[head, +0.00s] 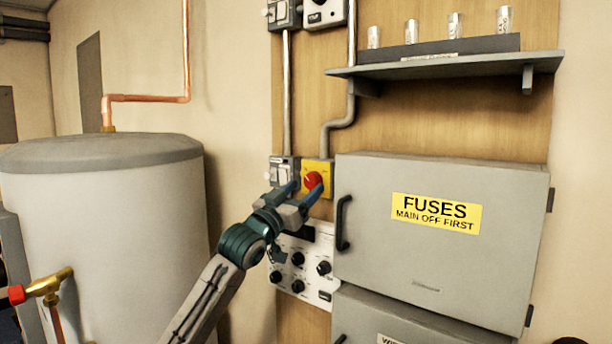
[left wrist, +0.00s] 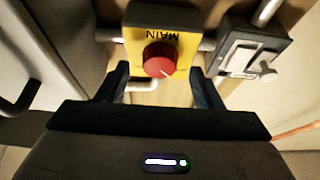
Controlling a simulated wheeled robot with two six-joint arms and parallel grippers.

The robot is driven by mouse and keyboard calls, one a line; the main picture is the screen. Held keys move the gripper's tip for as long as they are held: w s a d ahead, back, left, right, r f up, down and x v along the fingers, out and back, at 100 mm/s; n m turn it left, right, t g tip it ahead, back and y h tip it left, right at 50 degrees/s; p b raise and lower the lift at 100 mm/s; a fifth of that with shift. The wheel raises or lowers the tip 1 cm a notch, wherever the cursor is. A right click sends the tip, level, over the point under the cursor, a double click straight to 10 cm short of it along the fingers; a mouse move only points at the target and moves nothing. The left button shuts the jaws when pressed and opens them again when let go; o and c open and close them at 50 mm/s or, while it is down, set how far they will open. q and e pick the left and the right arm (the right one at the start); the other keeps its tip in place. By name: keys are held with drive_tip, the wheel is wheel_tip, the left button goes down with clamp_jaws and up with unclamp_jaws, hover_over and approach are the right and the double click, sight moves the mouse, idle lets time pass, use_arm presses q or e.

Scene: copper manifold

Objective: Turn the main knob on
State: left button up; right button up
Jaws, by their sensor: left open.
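The main knob (head: 313,180) is a round red knob on a yellow plate (head: 327,167) mounted on the wooden board. In the left wrist view the red knob (left wrist: 159,60) has a small pale mark at its lower right edge, and the yellow plate (left wrist: 186,88) reads MAIN upside down. My left gripper (head: 304,193) is open just in front of the knob. In the left wrist view its two fingers (left wrist: 159,84) stand on either side of the plate's lower part, with the knob between and a little beyond them. I cannot tell whether they touch anything. My right gripper is not in view.
A grey fuse cabinet (head: 380,245) with a black handle (head: 343,222) stands close right of the knob. A grey switch box (head: 281,170) sits left of it. A panel of black knobs (head: 298,272) is below. A shelf (head: 450,67) is above, and a tank (head: 100,230) stands left.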

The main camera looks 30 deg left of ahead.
use_arm(q)
drive_tip(key=shift+p+x, duration=0.3)
drive_tip(key=shift+x, duration=0.6)
drive_tip(key=c, duration=1)
drive_tip(key=shift+o, duration=0.2)
